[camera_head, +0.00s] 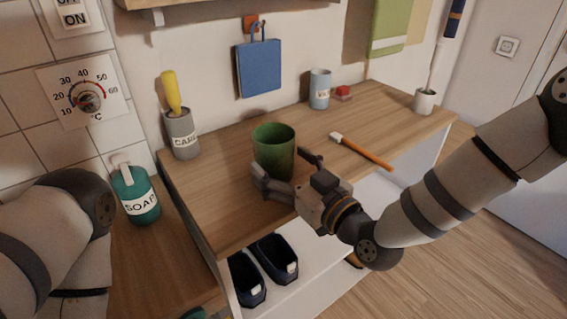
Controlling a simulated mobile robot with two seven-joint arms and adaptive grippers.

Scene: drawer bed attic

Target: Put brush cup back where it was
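A plain green cup (273,150) stands upright on the wooden tabletop; no label on it can be seen. My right gripper (284,171) is low at the cup's near side, with one finger in front of its lower left and the other to its right. A small gap seems to show between the right finger and the cup, so I take the gripper as open. A brush (361,151) with an orange handle and white head lies to the right. My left arm shows at the left edge, its gripper out of view.
A grey labelled cup (181,134) with a yellow item stands at the left back. A pale blue cup (320,89), a red block (343,92) and a small white pot (424,102) stand towards the back right. A soap bottle (135,193) is at the left. Dark shoes (273,258) sit below.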

